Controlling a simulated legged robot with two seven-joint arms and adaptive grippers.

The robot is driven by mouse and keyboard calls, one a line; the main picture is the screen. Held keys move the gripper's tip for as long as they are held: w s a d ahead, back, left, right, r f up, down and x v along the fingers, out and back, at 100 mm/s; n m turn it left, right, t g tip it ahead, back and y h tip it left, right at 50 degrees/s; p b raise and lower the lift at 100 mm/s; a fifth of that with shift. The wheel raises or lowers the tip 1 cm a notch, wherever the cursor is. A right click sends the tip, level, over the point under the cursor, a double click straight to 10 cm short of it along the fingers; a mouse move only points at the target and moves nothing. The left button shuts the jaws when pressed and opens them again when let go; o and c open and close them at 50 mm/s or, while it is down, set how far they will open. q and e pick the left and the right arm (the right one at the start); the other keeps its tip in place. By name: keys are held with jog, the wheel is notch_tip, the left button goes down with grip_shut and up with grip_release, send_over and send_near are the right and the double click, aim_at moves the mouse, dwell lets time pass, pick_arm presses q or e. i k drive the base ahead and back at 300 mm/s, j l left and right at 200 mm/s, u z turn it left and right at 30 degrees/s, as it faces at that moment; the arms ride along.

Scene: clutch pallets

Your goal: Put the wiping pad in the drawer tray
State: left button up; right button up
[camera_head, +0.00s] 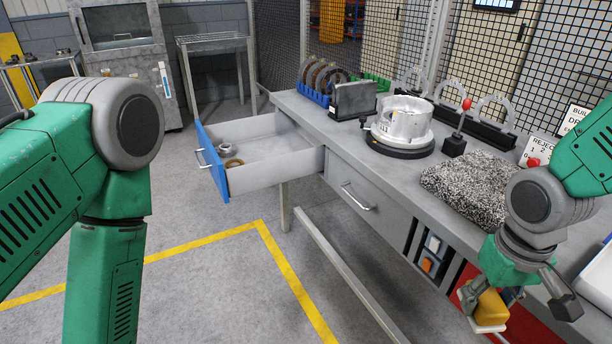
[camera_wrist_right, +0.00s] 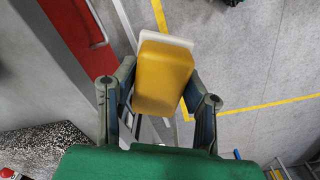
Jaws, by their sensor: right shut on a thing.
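The wiping pad (camera_head: 490,309) is a yellow block with a white face. My right gripper (camera_head: 514,300) is shut on it and holds it in front of the bench, at the lower right of the head view. In the right wrist view the wiping pad (camera_wrist_right: 163,76) sits between the two fingers of the right gripper (camera_wrist_right: 160,100). The drawer tray (camera_head: 268,160) is pulled out, with a blue front, left of centre in the head view. It holds a few small rings (camera_head: 232,163). My left arm shows at the left, but its gripper is out of view.
A grey bench (camera_head: 380,170) carries a silver clutch housing (camera_head: 405,120), a speckled grey mat (camera_head: 468,188) and a red-knobbed lever (camera_head: 460,125). A closed drawer (camera_head: 365,195) is beside the open one. The floor in front, with yellow lines, is clear.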

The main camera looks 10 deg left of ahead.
aim_at(261, 159)
jog(key=i+j+u, duration=0.1)
jog(key=i+j, duration=0.45)
jog(key=i+j+u, duration=0.1)
jog(key=i+j, duration=0.45)
jog(key=i+j+u, duration=0.1)
jog(key=i+j, duration=0.35)
jog(key=i, duration=0.25)
jog(key=i+j+u, duration=0.15)
jog(key=i+j, duration=0.25)
jog(key=i, duration=0.2)
